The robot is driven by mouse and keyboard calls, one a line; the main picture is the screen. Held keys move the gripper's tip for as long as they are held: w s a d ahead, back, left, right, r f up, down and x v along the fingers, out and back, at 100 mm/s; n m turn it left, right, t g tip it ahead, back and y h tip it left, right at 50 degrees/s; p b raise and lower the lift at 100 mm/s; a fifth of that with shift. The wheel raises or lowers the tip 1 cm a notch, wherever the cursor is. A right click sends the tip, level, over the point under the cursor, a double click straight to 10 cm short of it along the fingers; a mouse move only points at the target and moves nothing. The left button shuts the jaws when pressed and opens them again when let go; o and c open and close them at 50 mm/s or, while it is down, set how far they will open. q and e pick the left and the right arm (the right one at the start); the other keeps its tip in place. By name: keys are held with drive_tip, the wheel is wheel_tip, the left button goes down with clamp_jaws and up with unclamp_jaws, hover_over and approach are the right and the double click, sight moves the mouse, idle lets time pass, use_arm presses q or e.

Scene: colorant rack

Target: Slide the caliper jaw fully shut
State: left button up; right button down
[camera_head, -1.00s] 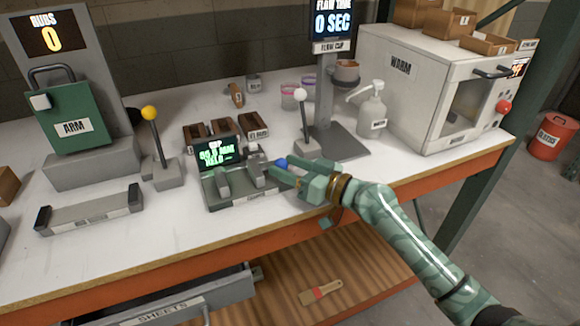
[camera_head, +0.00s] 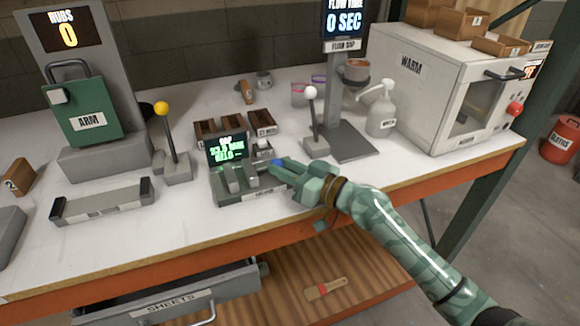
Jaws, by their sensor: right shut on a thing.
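The caliper (camera_head: 232,197) is a grey device near the front edge of the bench, with a small screen (camera_head: 227,148) of green text behind its jaws. The screen shows a gap reading that seems to start with 23; the small digits are blurred. The sliding jaw (camera_head: 251,175) stands to the right of the fixed jaw (camera_head: 235,180), with a small gap between them. My right gripper (camera_head: 279,168) comes from the right and is shut on the blue knob (camera_head: 277,162) at the jaw's right side. The gripper hides part of the knob. My left gripper is not in view.
A white-knobbed lever (camera_head: 311,94) stands close behind the right gripper, and a yellow-knobbed lever (camera_head: 162,110) stands left of the caliper. Small wooden bins (camera_head: 263,122) sit just behind the caliper. A drawer (camera_head: 180,305) stands open below the bench front.

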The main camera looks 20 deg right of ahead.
drive_tip(key=c, duration=1.1)
unclamp_jaws()
drive_tip(key=shift+w+d+r, duration=0.1)
drive_tip(key=shift+c, duration=0.2)
drive_tip(key=shift+o, duration=0.4)
drive_tip(key=v, duration=0.3)
drive_tip(key=b+v, duration=0.1)
drive_tip(key=v, duration=0.2)
drive_tip(key=f+v, duration=0.1)
drive_tip(key=v, duration=0.2)
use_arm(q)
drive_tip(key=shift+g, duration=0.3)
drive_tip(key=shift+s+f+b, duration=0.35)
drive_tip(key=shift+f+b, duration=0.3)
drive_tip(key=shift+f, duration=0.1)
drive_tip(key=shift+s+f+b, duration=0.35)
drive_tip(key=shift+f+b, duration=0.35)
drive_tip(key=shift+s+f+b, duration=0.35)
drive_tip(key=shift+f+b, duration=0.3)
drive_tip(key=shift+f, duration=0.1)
use_arm(e)
drive_tip(key=v, duration=0.7)
drive_tip(key=shift+r, duration=0.45)
